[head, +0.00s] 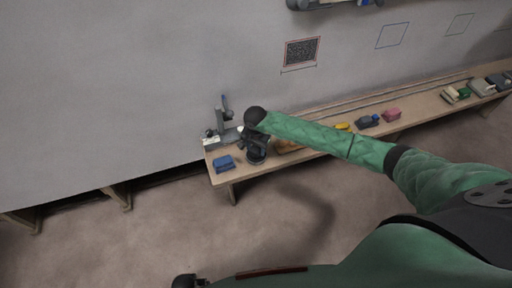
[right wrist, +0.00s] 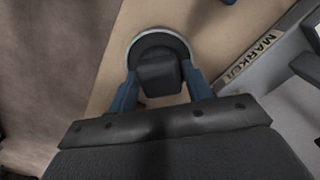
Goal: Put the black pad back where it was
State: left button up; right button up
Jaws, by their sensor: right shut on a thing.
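My right gripper (head: 253,146) is over the left end of the bench, reaching down. In the right wrist view its two blue fingers (right wrist: 159,78) are shut on the black block-shaped top of the black pad (right wrist: 160,72). The pad has a round dark base with a pale rim, seen against the tan bench top. In the head view the pad (head: 257,158) shows just below the gripper, partly covered by it. I cannot tell whether its base touches the bench.
The long bench (head: 224,178) runs along the wall. A blue block (head: 223,163) lies left of the gripper. A grey stand (head: 226,115) and a tray labelled MARKER (right wrist: 255,57) are close by. Yellow, dark and pink blocks (head: 392,115) lie farther right. A red-framed dark panel (head: 301,51) hangs above.

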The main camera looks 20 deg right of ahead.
jog(key=shift+f, duration=0.2)
jog(key=o, duration=0.9)
